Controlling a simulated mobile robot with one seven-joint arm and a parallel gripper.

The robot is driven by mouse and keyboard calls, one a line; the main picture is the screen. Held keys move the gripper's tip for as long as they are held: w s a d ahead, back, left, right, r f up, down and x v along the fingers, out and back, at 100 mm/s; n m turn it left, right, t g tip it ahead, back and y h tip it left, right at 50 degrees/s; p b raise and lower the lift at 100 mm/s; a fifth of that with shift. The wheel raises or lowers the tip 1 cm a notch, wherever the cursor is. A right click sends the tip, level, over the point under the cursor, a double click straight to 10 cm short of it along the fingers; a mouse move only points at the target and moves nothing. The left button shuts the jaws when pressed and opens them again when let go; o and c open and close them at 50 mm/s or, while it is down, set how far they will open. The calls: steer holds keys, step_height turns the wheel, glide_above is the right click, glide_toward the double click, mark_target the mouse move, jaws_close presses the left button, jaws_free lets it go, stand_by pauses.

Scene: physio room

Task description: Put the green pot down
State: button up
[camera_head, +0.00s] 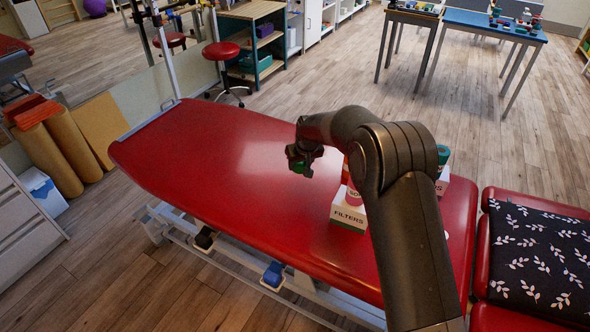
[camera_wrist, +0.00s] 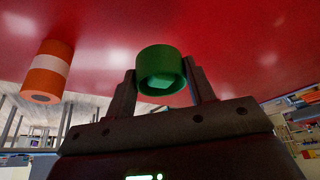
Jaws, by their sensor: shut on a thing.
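The green pot (camera_wrist: 162,62) is between the two fingers of my gripper (camera_wrist: 163,85) in the wrist view. It is a small, short round pot with an open or hollow end facing the camera. In the head view my gripper (camera_head: 301,163) is over the red padded couch (camera_head: 225,150), and a bit of green pot (camera_head: 302,168) shows at its fingers. My gripper is shut on the pot. I cannot tell whether the pot touches the couch or hangs just above it.
A green-topped thing (camera_head: 443,154) is further right. An orange-and-white cylinder (camera_wrist: 47,72) shows in the wrist view. The couch's left part is clear.

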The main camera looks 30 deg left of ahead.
steer(key=m, duration=0.2)
glide_above(315, 175)
steer(key=shift+t, duration=0.3)
step_height(315, 175, down, 10)
steer(key=shift+f, duration=0.25)
steer(key=shift+f, duration=0.15)
steer(key=o, duration=1)
steer(key=v, duration=1.2)
steer(key=shift+a+r, duration=0.15)
steer(key=shift+r, duration=0.05)
